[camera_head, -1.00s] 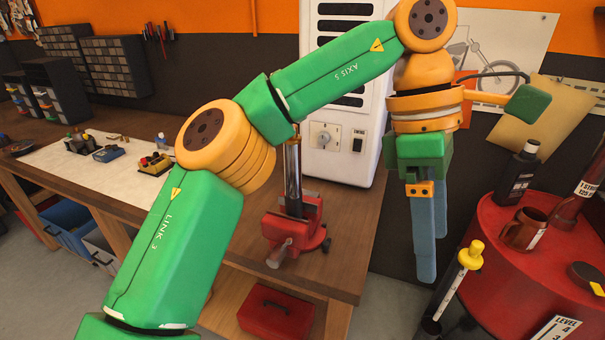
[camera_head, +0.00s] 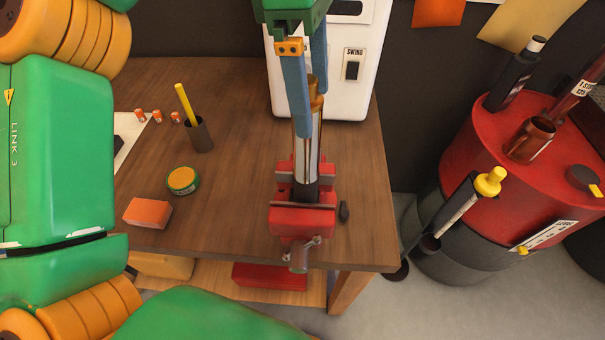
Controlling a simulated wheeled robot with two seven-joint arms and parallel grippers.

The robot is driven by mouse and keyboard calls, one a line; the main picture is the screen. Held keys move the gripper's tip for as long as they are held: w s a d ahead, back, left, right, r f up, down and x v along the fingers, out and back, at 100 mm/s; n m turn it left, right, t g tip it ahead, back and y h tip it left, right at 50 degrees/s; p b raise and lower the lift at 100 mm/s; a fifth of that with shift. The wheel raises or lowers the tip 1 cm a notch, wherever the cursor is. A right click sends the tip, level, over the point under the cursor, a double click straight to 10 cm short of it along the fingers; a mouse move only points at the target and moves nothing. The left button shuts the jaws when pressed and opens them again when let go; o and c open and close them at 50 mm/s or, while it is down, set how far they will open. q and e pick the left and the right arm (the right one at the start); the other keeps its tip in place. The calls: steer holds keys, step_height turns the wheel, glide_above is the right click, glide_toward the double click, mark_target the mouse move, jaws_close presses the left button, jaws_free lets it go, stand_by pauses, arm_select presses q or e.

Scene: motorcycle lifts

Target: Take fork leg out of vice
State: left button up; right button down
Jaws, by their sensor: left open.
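The fork leg (camera_head: 304,155) is a chrome tube with a gold-coloured top and a dark lower part. It stands upright in the jaws of the red vice (camera_head: 300,221) on the bench. My left gripper (camera_head: 311,112) points down at the top of the fork leg with its blue fingers open. One finger is in front of the tube's upper left side, the other is near its top. I cannot tell whether either finger touches it. My right gripper is not in view.
The wooden bench (camera_head: 235,215) holds an orange box (camera_head: 147,213), a round tin (camera_head: 183,180) and a cup (camera_head: 199,136) with a yellow-handled tool. A white machine (camera_head: 345,95) stands close behind the vice. A red drum (camera_head: 500,180) with bottles stands right.

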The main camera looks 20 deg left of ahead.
mark_target(306, 151)
arm_select(q)
steer(key=f, duration=0.3)
steer(key=shift+w, duration=0.25)
steer(key=shift+w+a, duration=0.15)
steer(key=shift+a, duration=0.3)
steer(key=shift+c, duration=0.6)
steer(key=c, duration=0.4)
steer(key=shift+s+d+r, duration=0.1)
steer(key=shift+s+d, duration=0.1)
steer(key=shift+d, duration=0.15)
steer(key=c, duration=0.7)
steer(key=shift+a, duration=0.1)
jaws_close()
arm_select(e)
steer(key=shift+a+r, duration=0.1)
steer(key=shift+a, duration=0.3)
arm_select(q)
steer(key=shift+w, duration=0.1)
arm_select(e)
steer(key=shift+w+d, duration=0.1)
